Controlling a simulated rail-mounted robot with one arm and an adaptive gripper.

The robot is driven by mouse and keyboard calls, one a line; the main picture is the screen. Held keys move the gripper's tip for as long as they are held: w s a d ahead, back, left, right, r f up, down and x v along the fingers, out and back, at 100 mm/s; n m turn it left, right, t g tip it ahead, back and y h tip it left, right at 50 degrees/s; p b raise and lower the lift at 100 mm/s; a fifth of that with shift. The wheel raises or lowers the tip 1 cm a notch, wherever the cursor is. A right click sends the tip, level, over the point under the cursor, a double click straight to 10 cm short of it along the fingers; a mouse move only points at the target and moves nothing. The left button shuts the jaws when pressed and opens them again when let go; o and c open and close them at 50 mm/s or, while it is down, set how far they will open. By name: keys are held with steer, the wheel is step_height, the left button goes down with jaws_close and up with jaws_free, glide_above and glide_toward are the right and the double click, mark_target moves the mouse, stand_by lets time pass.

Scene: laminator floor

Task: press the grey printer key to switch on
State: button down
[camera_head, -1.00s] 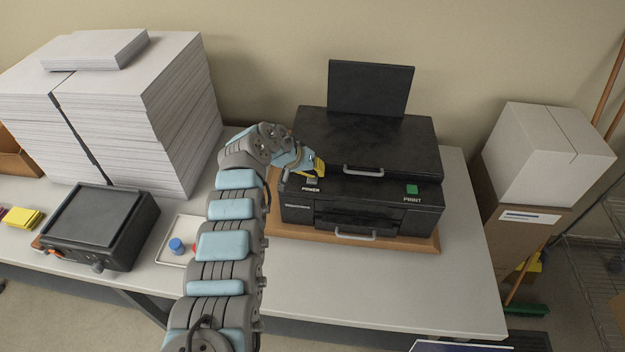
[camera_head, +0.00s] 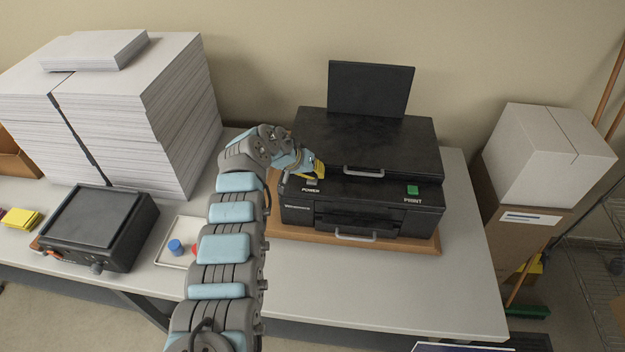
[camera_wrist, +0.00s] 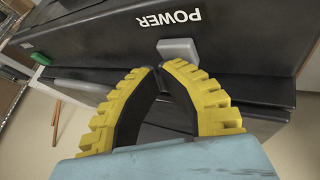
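The black printer (camera_head: 375,190) stands on a wooden board on the table. Its grey key (camera_head: 312,182) is beside the word POWER on the front left of its top. In the wrist view the grey key (camera_wrist: 178,50) lies just beyond my yellow fingertips. My gripper (camera_head: 318,172) is over the printer's left front, close to the key. In the wrist view my gripper (camera_wrist: 158,68) has its two fingertips together with nothing between them. I cannot tell whether the fingertips touch the key.
A green PRINT key (camera_head: 412,190) is on the printer's right front. Tall paper stacks (camera_head: 185,110) stand at the left. A black device (camera_head: 95,225) and a white tray (camera_head: 172,254) with a blue knob-like piece (camera_head: 176,247) lie left of my arm. The table front right is clear.

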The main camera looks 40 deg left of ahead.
steer(key=shift+f, duration=0.2)
steer(key=shift+r, duration=0.2)
steer(key=shift+r+p, duration=0.3)
steer(key=shift+r, duration=0.5)
steer(key=shift+r+p, duration=0.75)
steer(key=shift+r, duration=2.25)
